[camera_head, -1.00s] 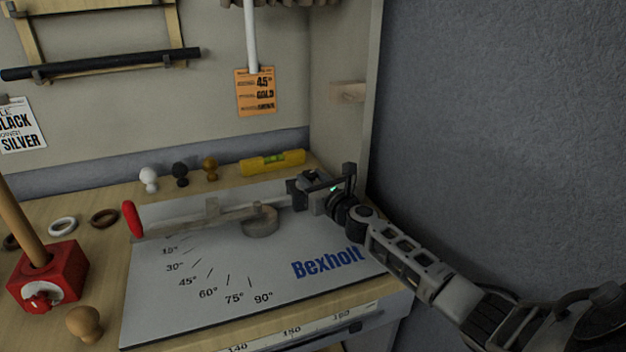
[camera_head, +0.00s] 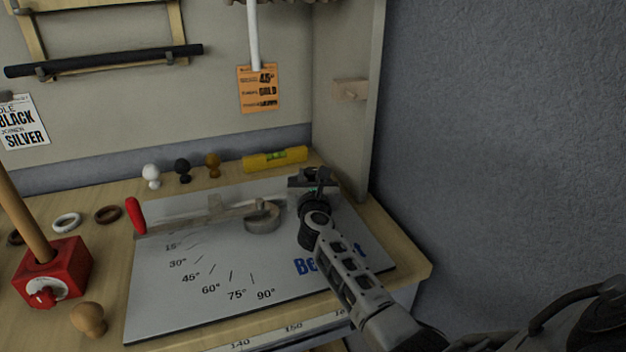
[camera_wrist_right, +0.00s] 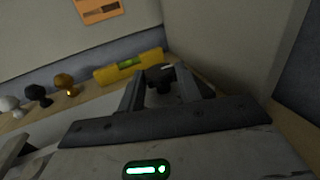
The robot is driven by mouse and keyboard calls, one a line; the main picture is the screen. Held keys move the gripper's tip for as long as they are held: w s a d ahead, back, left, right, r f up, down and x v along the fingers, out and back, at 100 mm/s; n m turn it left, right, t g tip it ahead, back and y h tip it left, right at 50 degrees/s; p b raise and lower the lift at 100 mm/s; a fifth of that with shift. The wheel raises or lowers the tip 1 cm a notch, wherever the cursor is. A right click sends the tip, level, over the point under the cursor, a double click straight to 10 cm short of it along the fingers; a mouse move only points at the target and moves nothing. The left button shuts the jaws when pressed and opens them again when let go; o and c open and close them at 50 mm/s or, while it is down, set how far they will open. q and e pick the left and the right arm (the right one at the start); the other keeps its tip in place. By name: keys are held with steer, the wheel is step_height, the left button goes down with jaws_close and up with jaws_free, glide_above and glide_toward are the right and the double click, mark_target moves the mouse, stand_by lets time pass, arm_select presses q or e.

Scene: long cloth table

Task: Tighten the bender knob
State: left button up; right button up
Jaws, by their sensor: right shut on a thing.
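The bender is a grey plate (camera_head: 190,300) with angle marks and blue lettering. It has a red-handled lever (camera_head: 136,216) and a round grey die (camera_head: 262,217). My right gripper (camera_head: 313,182) is at the plate's back right corner, its arm covering part of the lettering. In the right wrist view a dark knob (camera_wrist_right: 160,73) with a pale mark sits between the two fingers of my right gripper (camera_wrist_right: 168,84), which is shut on it. The knob is mostly hidden in the head view. My left gripper is not in view.
A yellow level (camera_head: 276,160) lies behind the plate, beside white, black and brown small knobs (camera_head: 183,170). A side panel (camera_head: 345,110) stands close to the right. A red block (camera_head: 52,272) with a wooden rod and a wooden knob (camera_head: 89,318) are at the left.

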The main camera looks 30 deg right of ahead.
steer(key=shift+a+f+m+h, duration=0.1)
steer(key=shift+m+h, duration=0.2)
steer(key=shift+h, duration=0.1)
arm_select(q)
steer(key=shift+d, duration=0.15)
arm_select(e)
steer(key=shift+g, duration=0.3)
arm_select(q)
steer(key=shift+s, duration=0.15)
arm_select(e)
steer(key=o, duration=1)
